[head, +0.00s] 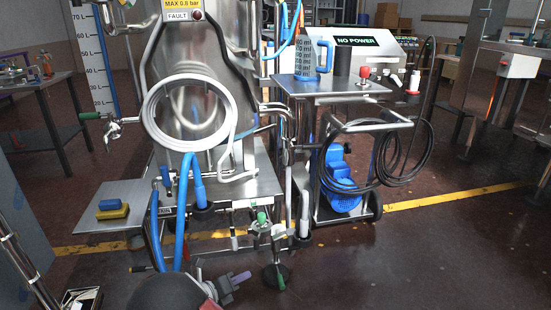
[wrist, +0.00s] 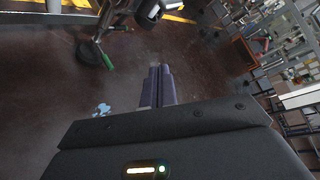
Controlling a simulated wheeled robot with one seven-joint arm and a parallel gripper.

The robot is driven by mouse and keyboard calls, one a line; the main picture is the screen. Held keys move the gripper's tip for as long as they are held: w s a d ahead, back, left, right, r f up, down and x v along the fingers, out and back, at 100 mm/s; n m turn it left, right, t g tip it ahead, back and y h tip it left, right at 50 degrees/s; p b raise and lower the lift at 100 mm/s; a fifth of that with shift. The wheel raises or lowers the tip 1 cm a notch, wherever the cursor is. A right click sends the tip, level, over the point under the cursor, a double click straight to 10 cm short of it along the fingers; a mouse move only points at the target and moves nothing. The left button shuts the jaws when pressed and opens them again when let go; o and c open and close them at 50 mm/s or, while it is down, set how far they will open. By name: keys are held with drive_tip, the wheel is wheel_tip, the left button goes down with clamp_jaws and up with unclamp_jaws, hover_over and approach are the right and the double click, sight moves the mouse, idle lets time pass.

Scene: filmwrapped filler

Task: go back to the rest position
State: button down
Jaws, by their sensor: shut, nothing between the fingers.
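My gripper (head: 233,284) shows at the bottom of the head view, low in front of the steel filler machine (head: 190,95). In the wrist view its two purple-grey fingers (wrist: 157,86) lie close together, shut, with nothing between them. It points out over the dark floor and touches nothing that I can see. The floor-standing foot with a green knob (head: 262,222) is close behind the gripper in the head view.
A side shelf (head: 118,204) with a blue and a yellow block juts out at left. A cart (head: 350,130) with coiled black hose and a blue pump (head: 340,182) stands right of the machine. Workbenches stand farther back. The floor at right front (head: 450,255) is clear.

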drive_tip(key=s+d+r+m+g+y, duration=0.2)
drive_tip(key=s+d+r+m+g, duration=0.2)
drive_tip(key=d+r+m, duration=0.4)
drive_tip(key=s+d+r+m+g+y, duration=0.2)
drive_tip(key=s+d+r+m+g, duration=0.3)
drive_tip(key=d+m, duration=0.55)
drive_tip(key=s+d+r+m+t+y, duration=0.2)
drive_tip(key=s+r+m, duration=0.3)
drive_tip(key=s+m, duration=0.3)
drive_tip(key=s+d+r+m+t+y, duration=0.2)
drive_tip(key=s+d+r+m+y, duration=0.2)
drive_tip(key=s+m, duration=0.5)
wheel_tip(320, 180, up, 2)
drive_tip(key=shift+s+d+r+m, duration=0.2)
drive_tip(key=shift+d+m, duration=0.1)
drive_tip(key=shift+m, duration=0.95)
drive_tip(key=shift+w, duration=0.1)
